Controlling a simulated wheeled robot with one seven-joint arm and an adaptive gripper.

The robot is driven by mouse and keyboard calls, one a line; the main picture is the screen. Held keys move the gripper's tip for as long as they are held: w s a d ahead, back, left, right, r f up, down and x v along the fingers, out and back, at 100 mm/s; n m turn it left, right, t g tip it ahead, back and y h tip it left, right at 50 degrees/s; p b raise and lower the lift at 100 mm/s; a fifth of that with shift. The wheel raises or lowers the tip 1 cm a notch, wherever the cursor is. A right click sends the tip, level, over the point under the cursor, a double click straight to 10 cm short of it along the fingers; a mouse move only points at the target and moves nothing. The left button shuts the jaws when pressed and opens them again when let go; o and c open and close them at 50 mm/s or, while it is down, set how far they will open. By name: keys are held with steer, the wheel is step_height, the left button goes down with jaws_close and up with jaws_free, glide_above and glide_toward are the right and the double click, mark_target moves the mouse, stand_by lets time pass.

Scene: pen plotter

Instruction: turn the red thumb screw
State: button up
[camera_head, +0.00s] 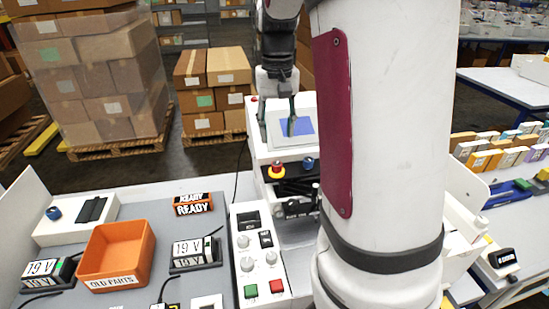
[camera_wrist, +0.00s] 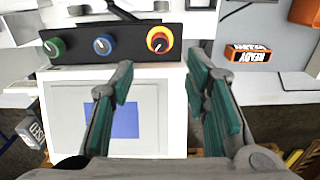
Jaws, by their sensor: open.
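A red round knob with a yellow collar (camera_wrist: 159,40) sits at the right end of a black strip on the white machine. It also shows in the head view (camera_head: 276,171). I cannot tell whether it is the thumb screw. A blue knob (camera_wrist: 103,44) and a green knob (camera_wrist: 54,47) sit on the same strip. My gripper (camera_wrist: 160,82) is open and empty, with its teal-padded fingers apart in front of the machine's white panel. In the head view my gripper (camera_head: 278,119) is above and behind the knob strip, not touching any knob.
The white panel carries a blue square (camera_wrist: 125,120). A control box (camera_head: 260,255) with dials and buttons stands in front of the machine. An orange parts bin (camera_head: 117,252) and an orange READY sign (camera_head: 192,204) stand to the left. My arm hides much of the right side.

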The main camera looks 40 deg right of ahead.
mark_target(277, 163)
step_height(277, 163, down, 10)
steer(key=shift+r+p, duration=0.25)
steer(key=shift+p, duration=0.2)
jaws_close()
